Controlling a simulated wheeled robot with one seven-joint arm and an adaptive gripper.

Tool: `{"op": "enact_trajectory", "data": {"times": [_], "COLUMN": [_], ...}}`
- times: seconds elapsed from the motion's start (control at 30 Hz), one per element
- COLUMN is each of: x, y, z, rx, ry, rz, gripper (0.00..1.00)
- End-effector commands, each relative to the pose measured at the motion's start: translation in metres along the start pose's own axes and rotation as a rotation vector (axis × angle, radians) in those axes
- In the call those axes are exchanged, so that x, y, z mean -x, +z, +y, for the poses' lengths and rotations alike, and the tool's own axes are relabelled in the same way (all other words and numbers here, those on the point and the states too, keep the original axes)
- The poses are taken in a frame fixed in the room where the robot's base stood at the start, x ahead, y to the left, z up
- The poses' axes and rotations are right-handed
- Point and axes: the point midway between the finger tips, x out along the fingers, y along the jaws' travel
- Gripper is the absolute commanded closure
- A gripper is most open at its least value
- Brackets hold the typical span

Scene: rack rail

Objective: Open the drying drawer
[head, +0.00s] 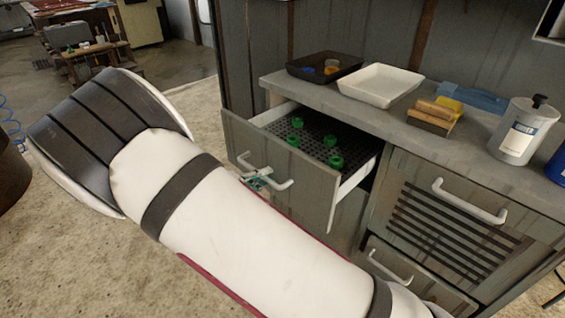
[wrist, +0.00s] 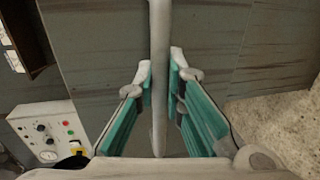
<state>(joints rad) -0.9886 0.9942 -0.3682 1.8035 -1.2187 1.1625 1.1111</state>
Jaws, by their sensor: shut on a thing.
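The grey drawer (head: 285,170) at the top left of the cabinet is pulled well out. Its inside shows a black perforated base (head: 312,146) with several green round pieces (head: 330,141) on it. My gripper (head: 257,182) is at the white bar handle (head: 281,185) on this drawer's front, mostly hidden behind my arm in the head view. In the wrist view, the bar (wrist: 158,60) runs between the teal fingers of my gripper (wrist: 160,82), which is shut on it.
A slatted front (head: 455,230) with a white handle is shut to the right, above a lower drawer (head: 400,275). The worktop (head: 395,115) holds a black tray (head: 323,66), a white tray (head: 380,85) and a white bottle (head: 522,130). Open floor lies left.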

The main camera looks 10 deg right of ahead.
Motion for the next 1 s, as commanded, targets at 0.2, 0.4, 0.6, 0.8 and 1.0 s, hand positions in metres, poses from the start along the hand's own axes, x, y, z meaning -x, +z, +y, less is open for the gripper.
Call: {"op": "enact_trajectory", "data": {"times": [0.2, 0.4, 0.6, 0.8, 1.0], "x": [0.042, 0.062, 0.069, 0.07, 0.07], "y": [-0.001, -0.001, 0.0, 0.0, -0.001], "z": [-0.009, -0.014, -0.015, -0.015, -0.015], "rx": [0.001, 0.001, 0.0, 0.0, 0.0], "ry": [-0.001, -0.001, -0.001, -0.001, -0.002], "rz": [0.003, 0.002, 0.0, 0.0, 0.001], "gripper": [1.0, 1.0, 1.0, 1.0, 0.76]}}
